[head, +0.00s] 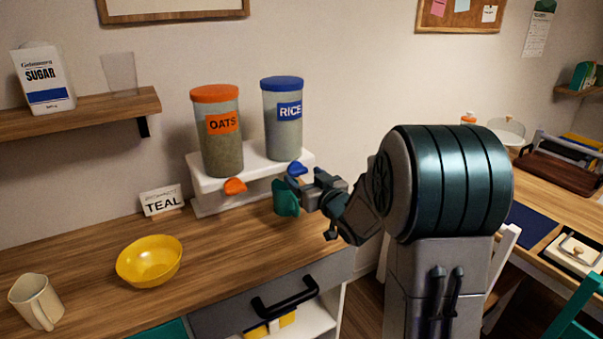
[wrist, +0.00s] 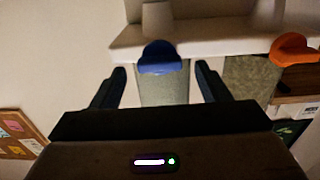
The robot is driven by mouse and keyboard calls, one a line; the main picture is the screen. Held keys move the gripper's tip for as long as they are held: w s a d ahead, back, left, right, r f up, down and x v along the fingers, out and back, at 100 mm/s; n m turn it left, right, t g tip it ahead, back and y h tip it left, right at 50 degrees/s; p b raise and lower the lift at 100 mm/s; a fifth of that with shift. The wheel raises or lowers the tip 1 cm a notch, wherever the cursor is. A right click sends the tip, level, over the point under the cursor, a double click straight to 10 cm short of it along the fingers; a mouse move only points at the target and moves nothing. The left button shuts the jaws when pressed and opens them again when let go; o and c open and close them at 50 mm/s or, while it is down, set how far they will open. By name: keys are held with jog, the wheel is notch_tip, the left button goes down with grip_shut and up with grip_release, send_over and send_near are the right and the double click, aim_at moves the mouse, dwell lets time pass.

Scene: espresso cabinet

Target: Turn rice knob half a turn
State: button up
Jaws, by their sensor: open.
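The rice dispenser (head: 283,125) is a clear canister with a blue lid and a blue RICE label, mounted on a white stand (head: 200,198). Its blue knob (head: 297,169) sits low on the front and is partly hidden by my gripper (head: 296,182). In the wrist view the blue knob (wrist: 160,60) shows between the two dark fingertips of my open gripper (wrist: 161,68), with a gap on each side. I cannot tell how far its depth is from the fingertips. The orange-lidded oats dispenser (head: 218,140) stands to the left with its orange knob (head: 235,186).
A teal object (head: 286,198) is below my gripper, partly hidden. A drawer with a black handle (head: 284,296) is below. The counter's middle is clear.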

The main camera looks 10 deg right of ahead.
aim_at(296, 170)
jog(key=shift+x, duration=1.15)
jog(key=c, duration=1)
